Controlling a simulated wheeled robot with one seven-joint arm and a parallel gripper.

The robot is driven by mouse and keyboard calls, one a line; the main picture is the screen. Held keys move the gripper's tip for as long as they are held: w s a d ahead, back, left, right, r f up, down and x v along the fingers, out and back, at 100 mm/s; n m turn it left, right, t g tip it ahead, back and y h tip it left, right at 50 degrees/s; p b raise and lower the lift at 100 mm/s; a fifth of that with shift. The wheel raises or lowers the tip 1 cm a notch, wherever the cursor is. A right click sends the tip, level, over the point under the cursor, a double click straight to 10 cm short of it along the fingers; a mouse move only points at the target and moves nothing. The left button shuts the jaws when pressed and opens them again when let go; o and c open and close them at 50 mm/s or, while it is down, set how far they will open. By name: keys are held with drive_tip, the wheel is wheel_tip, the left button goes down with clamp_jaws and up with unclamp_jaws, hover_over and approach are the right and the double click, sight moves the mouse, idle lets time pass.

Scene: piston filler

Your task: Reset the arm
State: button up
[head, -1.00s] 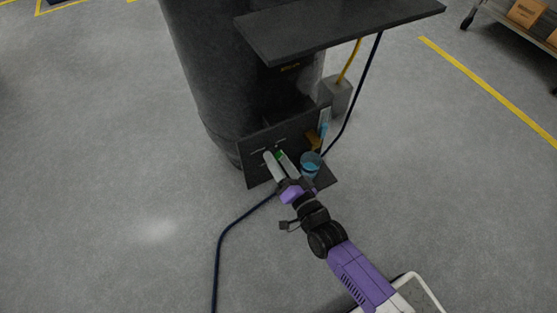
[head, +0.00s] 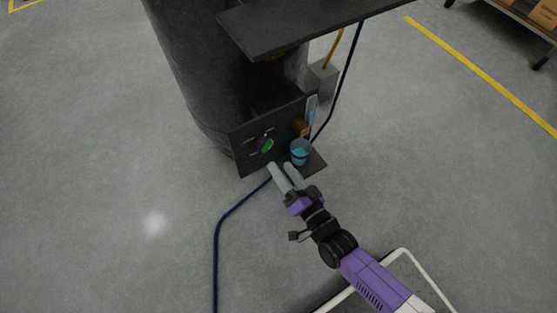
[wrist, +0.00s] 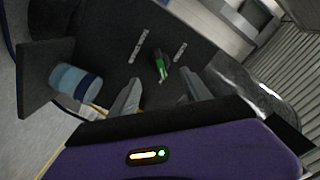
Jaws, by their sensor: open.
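My gripper (head: 281,178) is open and empty in the head view, with its two pale fingers pointing at the front of the dark machine (head: 190,75). It is apart from the dark control panel (head: 245,160) and the green knob (head: 267,145) on it. In the wrist view the fingers (wrist: 158,95) stand apart at the bottom middle, with the green knob (wrist: 161,68) beyond and between them. The purple arm comes in from the lower right of the head view.
A blue-filled container (head: 300,152) stands on a small shelf beside the panel, close to my gripper. A dark tabletop (head: 300,22) juts out above. A dark hose (head: 217,240) runs over the floor. A rack (head: 525,22) stands far right. The floor at left is clear.

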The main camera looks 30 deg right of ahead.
idle(0.6)
drive_tip(key=s+r+n+g+p, duration=0.15)
drive_tip(key=s+r+n, duration=0.35)
drive_tip(key=s+r, duration=0.65)
drive_tip(key=s+r+n+g+b, duration=0.15)
drive_tip(key=s+r+n, duration=0.25)
drive_tip(key=s+r, duration=0.75)
drive_tip(key=s+r+p, duration=0.3)
drive_tip(key=r+p, duration=2.3)
drive_tip(key=p, duration=0.5)
drive_tip(key=shift+a+r, duration=0.3)
drive_tip(key=shift+r, duration=0.1)
drive_tip(key=shift+f, duration=0.15)
